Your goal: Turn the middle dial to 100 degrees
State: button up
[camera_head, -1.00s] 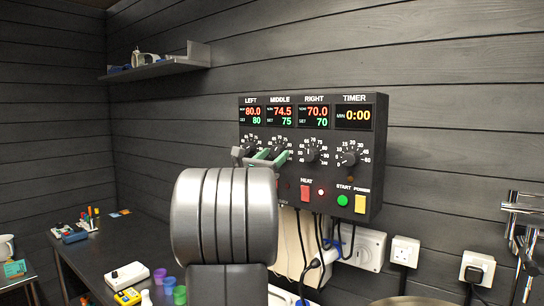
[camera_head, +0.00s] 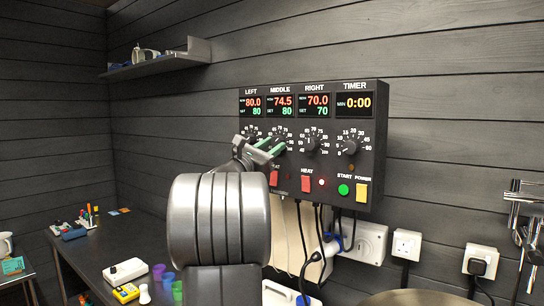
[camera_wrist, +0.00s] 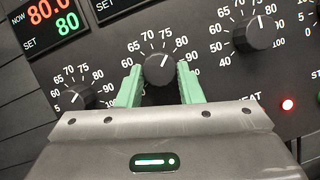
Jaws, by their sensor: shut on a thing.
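The middle dial (camera_wrist: 158,68) is a black knob with a white pointer mark turned up and to the right, past the 70 and 75 marks in the wrist view. My gripper (camera_wrist: 160,84) has its green fingers on either side of this knob and is shut on it. In the head view my gripper (camera_head: 265,149) reaches to the panel and partly covers the middle dial. The middle display (camera_head: 280,106) reads 74.5 now and 80 set.
The left dial (camera_wrist: 78,97) and the right dial (camera_wrist: 255,33) sit close on either side. Below are red heat switches (camera_head: 307,184), a green start button (camera_head: 343,189) and a yellow power switch (camera_head: 362,192). Cables hang under the control box (camera_head: 378,120).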

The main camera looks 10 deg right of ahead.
jog(key=m+g+b, duration=0.1)
jog(key=m, duration=0.1)
jog(key=m+g, duration=0.1)
jog(key=m, duration=0.1)
jog(key=shift+w+a+f+h+b, duration=0.1)
jog(key=shift+a+h+b, duration=0.05)
jog(key=shift+h+b, duration=0.2)
jog(key=m+g, duration=0.1)
jog(key=m, duration=0.1)
jog(key=m+g+b, duration=0.1)
jog(key=m, duration=0.2)
jog(key=shift+w+a+r, duration=0.1)
jog(key=shift+r, duration=0.1)
jog(key=m, duration=0.1)
jog(key=m+g, duration=0.1)
jog(key=m, duration=0.1)
jog(key=m+g, duration=0.1)
jog(key=m, duration=0.1)
jog(key=shift+w+r, duration=0.1)
jog(key=shift+r, duration=0.2)
jog(key=shift+m+g+y+p, duration=0.35)
jog(key=shift+m+g+y, duration=0.25)
jog(key=shift+m, duration=0.8)
jog(key=o, duration=1)
jog(key=shift+r, duration=0.1)
jog(key=shift+a, duration=0.1)
